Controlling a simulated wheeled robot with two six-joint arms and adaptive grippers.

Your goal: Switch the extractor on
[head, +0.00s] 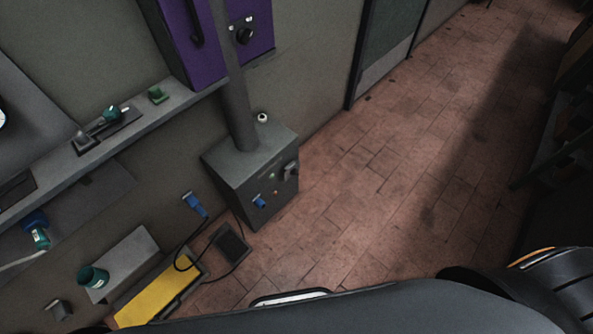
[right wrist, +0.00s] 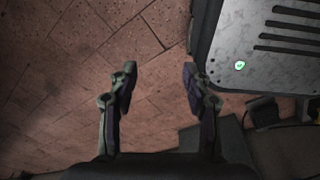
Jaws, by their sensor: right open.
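A grey floor-standing box (head: 250,178) with a thick duct (head: 234,108) rising from its top looks like the extractor, in the head view. Its front has a dark switch or knob (head: 291,170) at the upper right, a small orange spot (head: 275,192) and a blue socket (head: 259,202). The switch's position is too small to tell. My right gripper (right wrist: 160,82) is open and empty above the tiled floor in the right wrist view. A grey slotted panel (right wrist: 238,42) with a green sticker is just right of its fingers. My left gripper is not in view.
A purple cabinet (head: 267,22) with a black knob (head: 244,31) hangs above the box. A blue plug (head: 195,204) on a black cable, a yellow block (head: 155,294) and a green cup (head: 94,277) are at lower left. Red tiled floor (head: 400,180) right of the box is clear.

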